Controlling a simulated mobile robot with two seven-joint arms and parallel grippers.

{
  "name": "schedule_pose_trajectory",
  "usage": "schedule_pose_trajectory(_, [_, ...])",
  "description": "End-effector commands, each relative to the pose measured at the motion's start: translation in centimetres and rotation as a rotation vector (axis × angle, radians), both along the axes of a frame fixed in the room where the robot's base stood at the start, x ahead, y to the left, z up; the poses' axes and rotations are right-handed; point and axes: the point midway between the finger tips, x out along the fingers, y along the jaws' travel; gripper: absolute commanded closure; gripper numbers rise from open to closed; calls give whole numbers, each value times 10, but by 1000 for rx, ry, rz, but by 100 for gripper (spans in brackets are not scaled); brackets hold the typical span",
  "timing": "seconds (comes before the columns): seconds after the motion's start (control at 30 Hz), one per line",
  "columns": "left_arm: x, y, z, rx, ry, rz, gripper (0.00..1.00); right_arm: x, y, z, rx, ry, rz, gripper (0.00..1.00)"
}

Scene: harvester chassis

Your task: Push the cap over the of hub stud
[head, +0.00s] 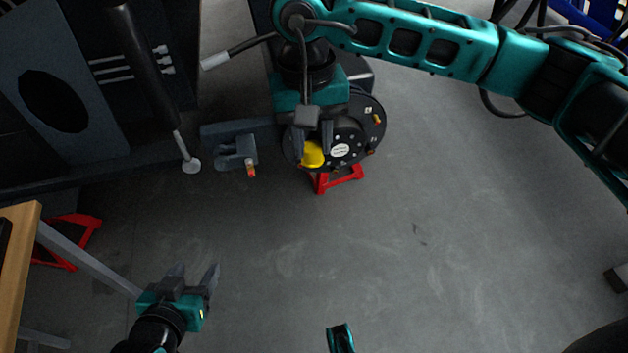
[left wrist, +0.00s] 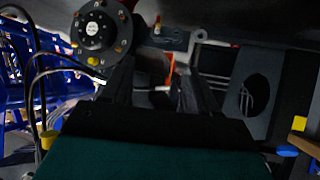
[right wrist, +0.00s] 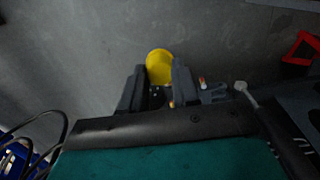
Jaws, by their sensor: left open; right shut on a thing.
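The hub (head: 353,130) is a round black disc with a white label at its centre and several colour-tipped studs around its rim. It also shows at the upper left of the left wrist view (left wrist: 99,45). My right gripper (head: 313,142) reaches down to the hub's left side and is shut on a yellow cap (head: 312,155). The right wrist view shows the cap (right wrist: 160,67) between the fingertips. The stud behind the cap is hidden, so I cannot tell whether they touch. My left gripper (head: 193,275) is open and empty, low and well left of the hub.
A red stand (head: 340,178) is below the hub. A grey bracket (head: 236,150) with a coloured-tip stud is to its left. Dark chassis panels fill the upper left, and a wooden table edge (head: 17,270) is at lower left. The middle floor is clear.

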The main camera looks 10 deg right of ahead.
Motion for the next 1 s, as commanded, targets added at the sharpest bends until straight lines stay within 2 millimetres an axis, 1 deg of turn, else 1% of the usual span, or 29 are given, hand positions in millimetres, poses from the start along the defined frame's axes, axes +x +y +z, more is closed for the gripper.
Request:
schedule_pose_trajectory(0.03, [1, -3, -28, -6, 2, -4, 40, 1, -2, -32, -6, 11, -5, 87])
schedule_pose_trajectory(0.2, [5, -12, -60, -22, 3, -17, 40, 5, -14, -81, -29, 51, -31, 87])
schedule_pose_trajectory(0.27, [7, -15, -70, -28, 4, -22, 40, 7, -20, -97, -39, 68, -45, 87])
schedule_pose_trajectory(0.37, [8, -19, -86, -37, 5, -30, 40, 11, -37, -122, -54, 100, -79, 87])
schedule_pose_trajectory(0.43, [9, -22, -96, -43, 5, -36, 40, 15, -54, -139, -66, 126, -118, 87])
schedule_pose_trajectory(0.47, [9, -23, -100, -45, 6, -38, 40, 17, -63, -146, -72, 140, -139, 87])
schedule_pose_trajectory(0.5, [9, -25, -106, -47, 6, -42, 40, 20, -78, -157, -80, 164, -177, 87])
schedule_pose_trajectory(0.57, [10, -27, -108, -51, 6, -47, 40, 25, -101, -166, -90, 202, -243, 87])
schedule_pose_trajectory(0.6, [10, -28, -109, -52, 7, -48, 40, 27, -117, -171, -94, 231, -296, 87])
schedule_pose_trajectory(0.7, [10, -28, -108, -54, 8, -50, 40, 33, -148, -181, -98, 311, -455, 87])
schedule_pose_trajectory(0.83, [10, -29, -106, -54, 8, -50, 40, 40, -163, -194, -80, 400, -647, 87])
schedule_pose_trajectory(0.9, [10, -29, -106, -54, 8, -50, 40, 43, -166, -202, -64, 446, -755, 87])
schedule_pose_trajectory(1.0, [10, -29, -106, -54, 8, -50, 40, 48, -163, -216, -28, 516, -928, 87])
